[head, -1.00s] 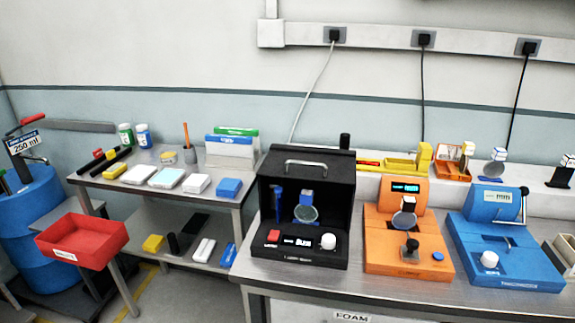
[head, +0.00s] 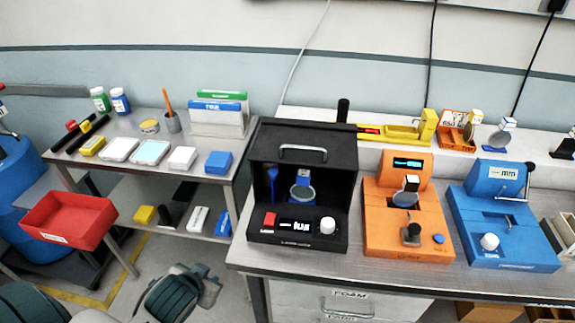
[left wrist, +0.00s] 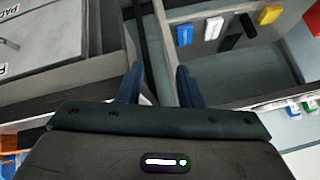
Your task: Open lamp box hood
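The black lamp box (head: 345,222) stands on the metal bench in the head view. Its dark hood (head: 335,148) covers the top, with a silver handle (head: 303,150) across its upper front. Below the handle, the front opening shows a blue tool and a round glass disc inside. A red button and a white knob are on the front panel. My left gripper (head: 207,284) is low, left of the bench and clear of the box. In the left wrist view, its two dark blue fingers (left wrist: 158,75) are apart with nothing between them. My right gripper is not in view.
An orange device (head: 408,235) and a blue device (head: 510,250) stand right of the box. A side table (head: 130,168) at left holds boxes and bottles. A red bin (head: 70,222) stands lower left. Floor shows between table and bench.

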